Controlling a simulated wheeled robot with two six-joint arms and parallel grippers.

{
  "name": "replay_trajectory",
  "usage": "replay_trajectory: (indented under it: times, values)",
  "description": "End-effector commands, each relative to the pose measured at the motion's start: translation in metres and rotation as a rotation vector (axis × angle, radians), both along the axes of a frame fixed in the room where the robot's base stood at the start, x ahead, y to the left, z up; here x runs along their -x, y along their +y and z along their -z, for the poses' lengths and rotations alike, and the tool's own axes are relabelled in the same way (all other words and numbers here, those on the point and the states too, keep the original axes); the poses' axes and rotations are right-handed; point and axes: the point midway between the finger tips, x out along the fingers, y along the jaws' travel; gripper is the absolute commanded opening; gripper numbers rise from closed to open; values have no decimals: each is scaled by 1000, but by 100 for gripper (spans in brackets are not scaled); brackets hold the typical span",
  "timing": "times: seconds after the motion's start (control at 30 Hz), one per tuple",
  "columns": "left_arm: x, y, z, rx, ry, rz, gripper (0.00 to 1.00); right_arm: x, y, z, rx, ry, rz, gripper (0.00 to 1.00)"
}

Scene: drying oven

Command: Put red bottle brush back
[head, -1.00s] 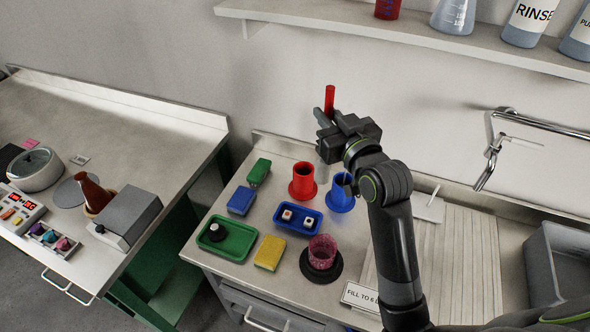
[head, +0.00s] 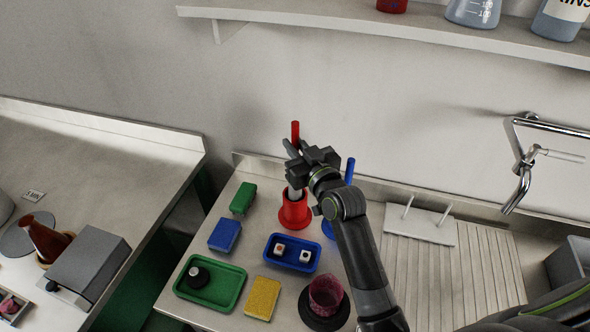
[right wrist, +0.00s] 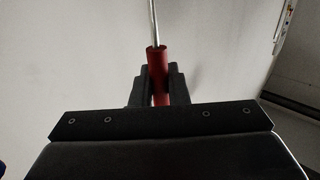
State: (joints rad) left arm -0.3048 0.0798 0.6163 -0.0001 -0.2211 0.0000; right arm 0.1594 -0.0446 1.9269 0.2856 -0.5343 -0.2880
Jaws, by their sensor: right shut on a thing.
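My right gripper (head: 300,155) is shut on the red bottle brush (head: 295,131), whose handle stands up nearly upright above the fingers. In the right wrist view the red handle (right wrist: 157,62) sits between the fingers (right wrist: 158,88), with a thin metal rod running from it. The pale lower end of the brush lines up with the mouth of the red holder (head: 294,215); I cannot tell how far it is inside. A blue holder (head: 328,229) with a blue-handled brush (head: 349,171) stands just right, partly behind my arm. My left gripper is not in view.
Blue (head: 224,235) and green (head: 243,198) blocks lie left. A wall shelf (head: 400,27) hangs above; a faucet (head: 523,165) is right.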

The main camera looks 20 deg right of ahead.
Motion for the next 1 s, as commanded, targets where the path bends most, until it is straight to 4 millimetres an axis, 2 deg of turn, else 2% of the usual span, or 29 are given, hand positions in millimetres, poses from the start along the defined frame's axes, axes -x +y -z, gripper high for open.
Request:
replay_trajectory:
  times: [0.03, 0.1, 0.27, 0.5, 0.97, 1.0]
  values:
    - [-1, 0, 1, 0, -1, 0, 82, 0, 0, 12, -2, 4, -1, 0]
    - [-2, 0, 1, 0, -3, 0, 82, 0, 0, 23, -2, 2, 0, 0]
    - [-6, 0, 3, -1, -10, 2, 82, 0, 0, 35, 1, -1, -1, 0]
    - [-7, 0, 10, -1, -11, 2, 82, 0, 0, 68, 0, 0, -1, 0]
    - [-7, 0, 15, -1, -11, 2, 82, 0, 0, 76, 1, -2, -1, 0]
    - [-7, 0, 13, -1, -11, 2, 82, 0, 0, 74, 1, -2, -1, 19]
